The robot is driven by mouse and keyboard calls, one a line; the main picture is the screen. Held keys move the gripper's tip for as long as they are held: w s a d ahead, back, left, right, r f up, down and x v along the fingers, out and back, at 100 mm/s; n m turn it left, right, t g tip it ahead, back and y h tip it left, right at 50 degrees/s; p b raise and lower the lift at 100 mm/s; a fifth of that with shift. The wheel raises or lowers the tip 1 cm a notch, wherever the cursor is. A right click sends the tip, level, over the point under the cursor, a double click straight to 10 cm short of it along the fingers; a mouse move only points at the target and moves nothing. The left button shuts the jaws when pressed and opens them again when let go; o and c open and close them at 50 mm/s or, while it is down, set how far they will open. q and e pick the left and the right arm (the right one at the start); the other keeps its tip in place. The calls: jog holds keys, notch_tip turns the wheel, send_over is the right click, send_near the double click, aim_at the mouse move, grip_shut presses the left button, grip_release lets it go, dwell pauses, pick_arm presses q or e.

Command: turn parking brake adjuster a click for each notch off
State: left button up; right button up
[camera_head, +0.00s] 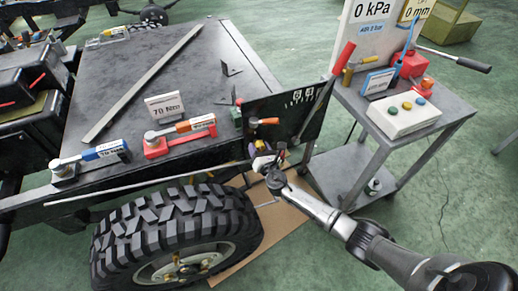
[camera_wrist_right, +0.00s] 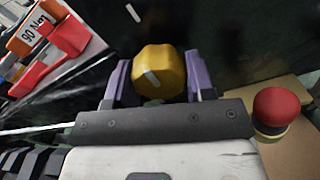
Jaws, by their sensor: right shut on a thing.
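The yellow adjuster knob (camera_wrist_right: 158,65) has a white line on its face, tilted to the upper left in the right wrist view. My right gripper (camera_wrist_right: 158,82) has its purple fingers on both sides of the knob and is shut on it. A short white mark (camera_wrist_right: 133,13) sits on the dark surface beyond the knob. In the head view my right gripper (camera_head: 264,157) is low in front of the dark brake panel (camera_head: 285,118) and mostly hides the knob. A red-handled lever (camera_head: 341,62) rises at the panel's right, beside white notch marks (camera_head: 303,97). My left gripper is out of view.
A big tyre (camera_head: 170,232) stands close left of my right arm. A grey cart (camera_head: 437,115) with a button box (camera_head: 402,117) stands right. A red round knob (camera_wrist_right: 277,106) is right of the fingers.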

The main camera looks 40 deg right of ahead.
jog(key=shift+f+m+b, duration=0.15)
jog(key=shift+m+b, duration=0.5)
jog(key=shift+m, duration=0.45)
jog(key=m+b, duration=0.1)
jog(key=m, duration=0.2)
jog(key=shift+m+b, duration=0.3)
jog(key=shift+b, duration=0.05)
jog(key=m+b, duration=0.1)
jog(key=m, duration=0.2)
jog(key=shift+r+m, duration=0.2)
jog(key=shift+m, duration=1)
jog(key=o, duration=0.9)
